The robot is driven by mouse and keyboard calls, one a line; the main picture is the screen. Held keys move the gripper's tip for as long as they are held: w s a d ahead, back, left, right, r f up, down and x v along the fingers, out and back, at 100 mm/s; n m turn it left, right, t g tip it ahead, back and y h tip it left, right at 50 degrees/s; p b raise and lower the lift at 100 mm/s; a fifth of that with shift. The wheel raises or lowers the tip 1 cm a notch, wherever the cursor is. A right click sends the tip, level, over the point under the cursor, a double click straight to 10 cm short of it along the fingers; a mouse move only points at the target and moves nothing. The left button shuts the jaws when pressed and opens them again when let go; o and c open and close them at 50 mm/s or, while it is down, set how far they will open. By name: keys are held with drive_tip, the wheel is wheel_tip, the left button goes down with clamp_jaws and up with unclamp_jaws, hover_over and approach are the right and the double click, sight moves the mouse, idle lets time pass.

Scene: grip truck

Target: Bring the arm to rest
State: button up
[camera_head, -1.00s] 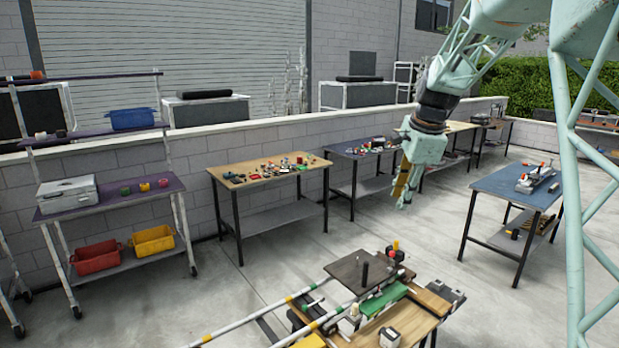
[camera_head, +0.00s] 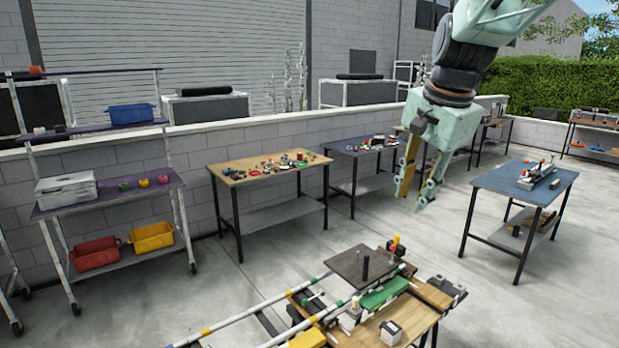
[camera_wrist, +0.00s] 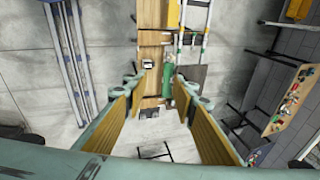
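My gripper (camera_head: 411,192) hangs from my pale green arm in the upper right of the head view. It points down and is in the air above the concrete floor, behind and above the front workbench. Its two fingers, with yellow-brown inner pads, stand apart with nothing between them. In the wrist view my gripper (camera_wrist: 160,100) also shows open and empty, with the wooden bench and the floor seen below between the fingers.
The front workbench (camera_head: 425,300) carries rails, a dark plate (camera_head: 350,268) and a green block (camera_head: 384,293). A blue-topped table (camera_head: 512,186) stands at right. A wooden table (camera_head: 235,175) and a wheeled shelf (camera_head: 70,203) stand along the wall. Open floor lies between.

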drive_tip(key=s+a+f+n+b, duration=0.1)
drive_tip(key=s+f+n+b, duration=0.1)
drive_tip(key=s, duration=1.1)
drive_tip(key=s+f+n+b, duration=0.2)
drive_tip(key=s+f+n, duration=0.3)
drive_tip(key=s, duration=0.9)
drive_tip(key=s+a+f+n+b, duration=0.1)
drive_tip(key=s+f+n+b, duration=0.2)
drive_tip(key=s, duration=1.1)
drive_tip(key=shift+a+f+n+h, duration=0.25)
drive_tip(key=shift+a+n+h, duration=0.05)
drive_tip(key=shift+n, duration=0.7)
